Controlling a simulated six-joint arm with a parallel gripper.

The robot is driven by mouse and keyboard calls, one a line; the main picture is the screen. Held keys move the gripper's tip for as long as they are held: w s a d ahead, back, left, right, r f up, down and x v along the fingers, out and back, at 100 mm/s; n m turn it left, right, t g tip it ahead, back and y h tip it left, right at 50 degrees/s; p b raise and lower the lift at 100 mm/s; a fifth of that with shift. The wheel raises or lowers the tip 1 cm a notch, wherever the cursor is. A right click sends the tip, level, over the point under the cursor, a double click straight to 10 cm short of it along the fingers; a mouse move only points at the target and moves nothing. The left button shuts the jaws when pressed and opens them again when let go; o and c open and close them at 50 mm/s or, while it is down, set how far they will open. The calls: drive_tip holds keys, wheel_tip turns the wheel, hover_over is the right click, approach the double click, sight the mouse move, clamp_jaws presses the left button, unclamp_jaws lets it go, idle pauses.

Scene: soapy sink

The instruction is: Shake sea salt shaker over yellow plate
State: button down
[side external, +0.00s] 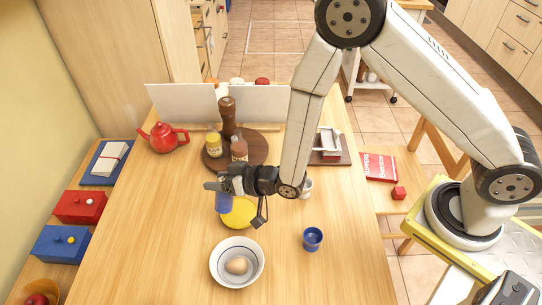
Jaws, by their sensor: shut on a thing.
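My gripper (218,187) is shut on a blue shaker (223,203), which looks like the sea salt shaker. The shaker hangs below the fingers, and its label is too small to read. The yellow plate (243,214) lies on the wooden table, directly below and to the right of the shaker. My gripper and the shaker hide part of the plate. The shaker looks held above the plate's left edge, though its exact height is hard to tell.
A white bowl with an egg (237,266) stands in front of the plate. A blue egg cup (312,239) is to the right. Behind, a round board (255,145) holds a pepper mill (227,115) and bottles. A red teapot (163,137) stands at back left. The table's front right is clear.

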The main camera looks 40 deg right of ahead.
drive_tip(key=shift+f, duration=0.1)
idle(0.3)
wheel_tip(320, 180, down, 2)
drive_tip(key=m+y, duration=0.2)
drive_tip(key=m, duration=0.1)
drive_tip(key=shift+d, duration=0.1)
drive_tip(key=f+m+t+y, duration=0.1)
drive_tip(key=f+m, duration=0.1)
drive_tip(key=m, duration=0.3)
drive_tip(key=d+f+m+t+y, duration=0.1)
drive_tip(key=m+y, duration=0.1)
drive_tip(key=m, duration=0.3)
drive_tip(key=f+m+t+y, duration=0.1)
drive_tip(key=f+m+t, duration=0.1)
drive_tip(key=m, duration=0.3)
drive_tip(key=shift+w+d+f, duration=0.3)
drive_tip(key=shift+w+d, duration=0.05)
drive_tip(key=shift+w+d+f+m+t+h, duration=0.15)
drive_tip(key=shift+f+m+t, duration=0.2)
drive_tip(key=shift+m, duration=0.7)
drive_tip(key=shift+s+d+f+m+t+h, duration=0.15)
drive_tip(key=shift+m+t, duration=0.3)
drive_tip(key=shift+m, duration=0.65)
drive_tip(key=shift+w+d+f+m+t+h, duration=0.15)
drive_tip(key=shift+m+t, duration=0.25)
drive_tip(key=shift+m, duration=0.65)
drive_tip(key=shift+a+f, duration=0.1)
